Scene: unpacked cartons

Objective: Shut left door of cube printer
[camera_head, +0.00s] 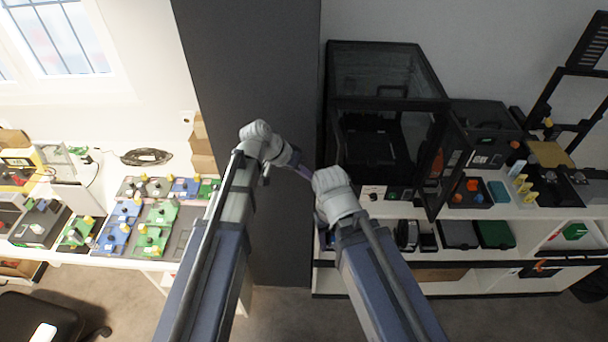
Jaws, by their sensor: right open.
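The cube printer (375,73) is a black box-shaped enclosure with dark see-through panels, standing on the white shelf unit right of centre. A framed dark door panel (437,165) stands swung out from the right side of its front. I cannot make out the left door clearly; the left front edge is partly behind my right wrist. My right gripper (325,178) is near the printer's lower left front corner, open, mostly hidden by its own wrist. My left gripper (291,158) is left of it, in front of the dark wall panel; its jaws are too small to read.
Right of the printer are a black box (487,118), a tray with orange parts (470,192) and an open-frame printer (550,153). A white table (130,258) on the left holds green and blue boards. The two wrists are close together.

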